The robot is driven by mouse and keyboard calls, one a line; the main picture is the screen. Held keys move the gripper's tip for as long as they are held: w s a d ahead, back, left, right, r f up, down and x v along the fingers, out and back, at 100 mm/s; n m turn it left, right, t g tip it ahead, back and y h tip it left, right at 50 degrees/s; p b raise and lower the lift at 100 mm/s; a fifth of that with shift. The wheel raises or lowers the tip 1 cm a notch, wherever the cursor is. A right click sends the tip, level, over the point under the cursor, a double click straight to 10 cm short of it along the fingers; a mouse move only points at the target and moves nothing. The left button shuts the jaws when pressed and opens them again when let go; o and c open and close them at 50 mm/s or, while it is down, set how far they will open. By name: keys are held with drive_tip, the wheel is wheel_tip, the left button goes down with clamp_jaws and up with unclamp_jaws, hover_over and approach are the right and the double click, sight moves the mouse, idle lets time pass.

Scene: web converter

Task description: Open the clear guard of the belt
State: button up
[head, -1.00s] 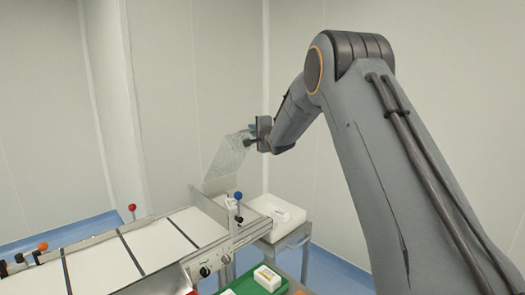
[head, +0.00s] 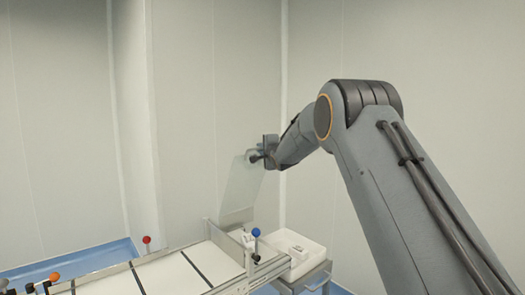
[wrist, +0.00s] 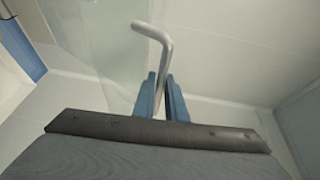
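The clear guard (head: 240,190) stands raised and steep above the far end of the belt (head: 165,274). Its lower edge is at the belt's end plate. My gripper (head: 260,157) is at the guard's top edge in the head view. In the wrist view, my gripper (wrist: 161,98) has its two blue fingers close on either side of a bent metal handle (wrist: 160,38) and appears shut on it. The clear panel also shows in the wrist view (wrist: 100,50), to the left of the handle.
A blue knob (head: 256,232), a red knob (head: 147,239) and an orange knob (head: 54,276) stand along the belt's sides. A white bin (head: 300,255) sits on a metal stand right of the belt end. Pale walls rise close behind.

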drive_tip(key=o, duration=0.3)
drive_tip(key=shift+d, duration=0.1)
drive_tip(key=b+v, duration=0.2)
drive_tip(key=v, duration=0.5)
drive_tip(key=shift+s+b, duration=0.35)
